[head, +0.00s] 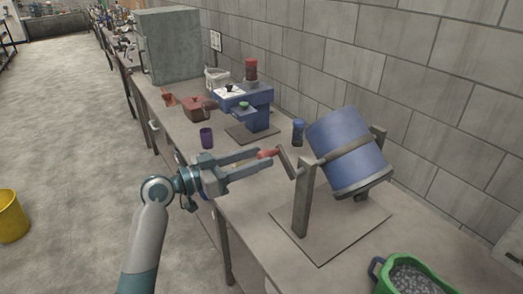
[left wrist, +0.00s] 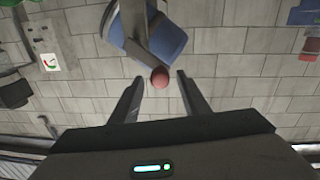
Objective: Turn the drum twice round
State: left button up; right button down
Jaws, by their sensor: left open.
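The blue drum (head: 347,152) is mounted tilted on a stand with grey posts (head: 302,203) and a flat base plate (head: 333,228). A crank arm (head: 287,163) on its left side ends in a red handle (head: 268,153). My left gripper (head: 262,160) is open, its two fingers pointing toward the red handle. In the left wrist view the handle (left wrist: 160,77) shows end-on, just ahead of the fingertips and roughly midway between them, with the drum (left wrist: 160,32) behind it. I cannot tell whether a finger touches the handle. My right gripper is not in view.
A green bucket of grey pellets (head: 417,279) stands at the front right of the bench. Behind the gripper are a purple cup (head: 206,138), a blue machine (head: 255,107), and a blue bottle (head: 298,132). A block wall runs behind the bench.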

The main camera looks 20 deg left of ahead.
pick_arm(q)
jog(key=shift+x, duration=1.05)
jog(key=shift+c, duration=0.4)
grip_shut()
